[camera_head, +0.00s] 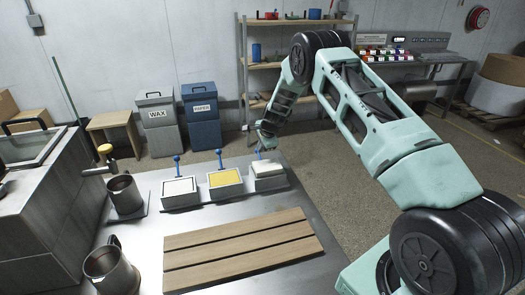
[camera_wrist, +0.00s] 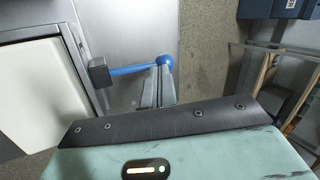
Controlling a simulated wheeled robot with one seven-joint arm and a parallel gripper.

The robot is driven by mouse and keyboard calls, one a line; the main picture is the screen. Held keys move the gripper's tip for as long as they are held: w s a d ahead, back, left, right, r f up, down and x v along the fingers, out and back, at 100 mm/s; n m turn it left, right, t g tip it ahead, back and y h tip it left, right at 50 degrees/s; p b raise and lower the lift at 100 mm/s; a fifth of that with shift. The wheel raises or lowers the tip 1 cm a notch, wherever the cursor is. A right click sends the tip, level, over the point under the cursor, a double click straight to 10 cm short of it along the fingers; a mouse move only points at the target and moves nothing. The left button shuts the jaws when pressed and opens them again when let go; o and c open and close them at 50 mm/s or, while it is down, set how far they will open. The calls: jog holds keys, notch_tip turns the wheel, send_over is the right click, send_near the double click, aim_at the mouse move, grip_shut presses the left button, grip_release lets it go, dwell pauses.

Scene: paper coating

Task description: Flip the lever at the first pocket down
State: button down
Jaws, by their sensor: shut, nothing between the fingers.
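Three pockets stand in a row on the metal table: a left one with a white fill (camera_head: 180,187), a middle one with a yellow fill (camera_head: 225,179) and a right one with a pale block (camera_head: 268,170). The left lever (camera_head: 177,161) and middle lever (camera_head: 219,155) stand up with blue knobs. My gripper (camera_head: 262,148) is at the right pocket's lever, partly hiding it. In the wrist view, this blue lever (camera_wrist: 135,68) ends in a ball knob at my shut fingertips (camera_wrist: 160,72). Nothing is between the fingers; whether they touch the knob I cannot tell.
A slatted wooden board (camera_head: 240,250) lies in front of the pockets. Metal mugs (camera_head: 124,196) stand at the left, beside a large grey box unit (camera_head: 45,200). Wax (camera_head: 158,120) and paper bins (camera_head: 202,113) stand behind the table. Floor is clear right of the pockets.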

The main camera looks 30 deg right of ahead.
jog(key=shift+w+f+b, duration=0.3)
jog(key=shift+b, duration=0.15)
jog(key=shift+r, duration=0.1)
jog(key=shift+s, duration=0.1)
jog(key=shift+s+a+r+p, duration=0.2)
jog(key=shift+s+r+p, duration=0.15)
jog(key=shift+s, duration=0.35)
jog(key=b+v, duration=0.2)
jog(key=v, duration=1.1)
jog(key=shift+w+d+r, duration=0.3)
jog(key=shift+d, duration=0.05)
